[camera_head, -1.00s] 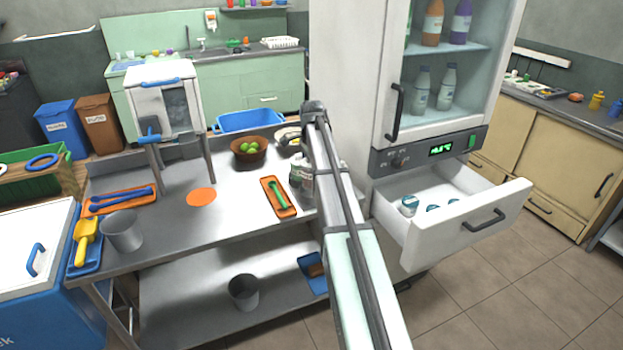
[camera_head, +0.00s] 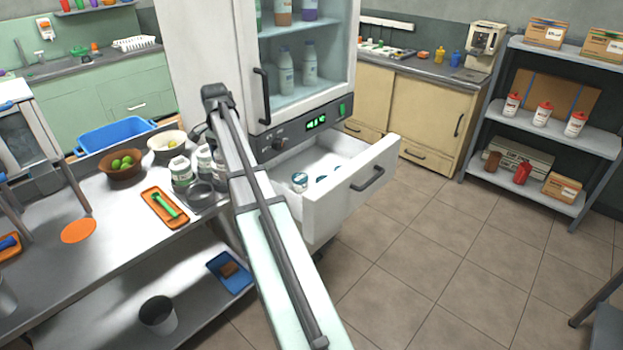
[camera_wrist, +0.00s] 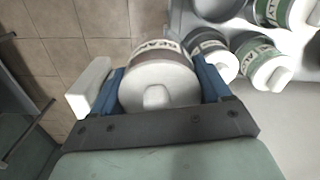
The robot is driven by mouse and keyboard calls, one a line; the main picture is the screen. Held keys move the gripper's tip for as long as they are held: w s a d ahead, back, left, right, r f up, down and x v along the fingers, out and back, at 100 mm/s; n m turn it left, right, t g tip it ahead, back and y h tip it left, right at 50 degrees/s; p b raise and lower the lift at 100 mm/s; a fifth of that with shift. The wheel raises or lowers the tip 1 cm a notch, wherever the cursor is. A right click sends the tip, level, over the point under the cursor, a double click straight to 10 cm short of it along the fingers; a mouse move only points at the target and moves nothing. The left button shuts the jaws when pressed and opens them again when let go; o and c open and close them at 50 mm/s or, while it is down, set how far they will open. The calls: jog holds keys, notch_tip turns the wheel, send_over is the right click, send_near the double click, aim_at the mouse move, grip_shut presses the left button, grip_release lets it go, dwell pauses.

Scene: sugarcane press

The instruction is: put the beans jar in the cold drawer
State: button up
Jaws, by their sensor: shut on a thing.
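In the wrist view my gripper (camera_wrist: 158,92) is shut on a white-lidded jar (camera_wrist: 157,88), its blue finger pads on both sides. In the head view my arm hides the gripper and held jar. The cold drawer (camera_head: 372,178) under the glass-door fridge is pulled open. A small container with a teal top (camera_head: 299,182) and others stand inside it.
An orange tray with a green tool (camera_head: 164,207) lies nearby. The fridge door (camera_head: 262,95) is shut. Floor right of the drawer is clear.

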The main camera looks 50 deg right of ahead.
jog(key=s+d+r, duration=0.4)
jog(key=d, duration=0.4)
jog(key=s+d+r, duration=0.4)
jog(key=d+r, duration=0.1)
jog(key=d, duration=0.3)
jog(key=s+d+r, duration=0.4)
jog(key=d, duration=0.5)
jog(key=shift+w+a+f+m, duration=0.1)
jog(key=shift+w+f+m, duration=0.4)
jog(key=shift+f, duration=5.7)
jog(key=shift+w+d+f+m, duration=0.1)
jog(key=shift+w+f+m, duration=0.35)
jog(key=shift+f, duration=5.8)
jog(key=shift+w+a+f+m, duration=0.1)
jog(key=shift+w+f+m, duration=0.35)
jog(key=shift+f, duration=5.75)
jog(key=shift+w+f, duration=0.1)
jog(key=o, duration=1.3)
jog(key=shift+o, duration=0.2)
notch_tip(320, 180, up, 12)
